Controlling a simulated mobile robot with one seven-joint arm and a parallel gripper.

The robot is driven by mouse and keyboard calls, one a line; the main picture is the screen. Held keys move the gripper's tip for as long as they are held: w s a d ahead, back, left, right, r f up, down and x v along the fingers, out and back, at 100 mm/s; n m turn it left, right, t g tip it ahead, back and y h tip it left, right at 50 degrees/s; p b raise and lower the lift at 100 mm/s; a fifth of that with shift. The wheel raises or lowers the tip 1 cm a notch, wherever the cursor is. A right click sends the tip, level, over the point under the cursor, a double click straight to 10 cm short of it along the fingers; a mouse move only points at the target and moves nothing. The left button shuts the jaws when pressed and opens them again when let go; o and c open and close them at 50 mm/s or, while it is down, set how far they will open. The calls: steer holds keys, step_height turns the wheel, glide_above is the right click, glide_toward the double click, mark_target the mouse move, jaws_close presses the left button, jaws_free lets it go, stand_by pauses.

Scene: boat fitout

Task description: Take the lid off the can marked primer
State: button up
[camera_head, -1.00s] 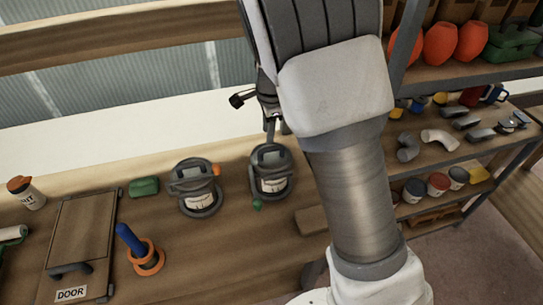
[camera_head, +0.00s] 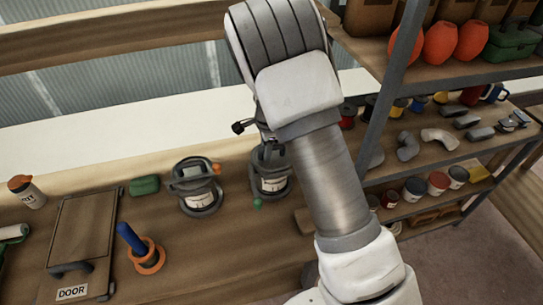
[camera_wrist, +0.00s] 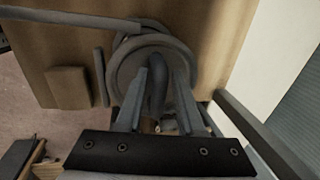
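Two grey lidded cans stand on the wooden bench in the head view. The left can (camera_head: 198,190) has an orange tag beside its lid. The right can (camera_head: 272,184) has a small green tag at its front. Both have white labels, too small to read, so I cannot tell which says primer. My gripper (camera_wrist: 161,68) is over the right can, partly hidden by my arm in the head view. In the wrist view its two fingers stand apart on either side of the lid's upright handle (camera_wrist: 157,92), with gaps visible. The round grey lid (camera_wrist: 128,62) lies below.
A shelf unit (camera_head: 398,90) with small cans and pipe fittings stands right.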

jaws_close()
steer(key=shift+r, duration=0.1)
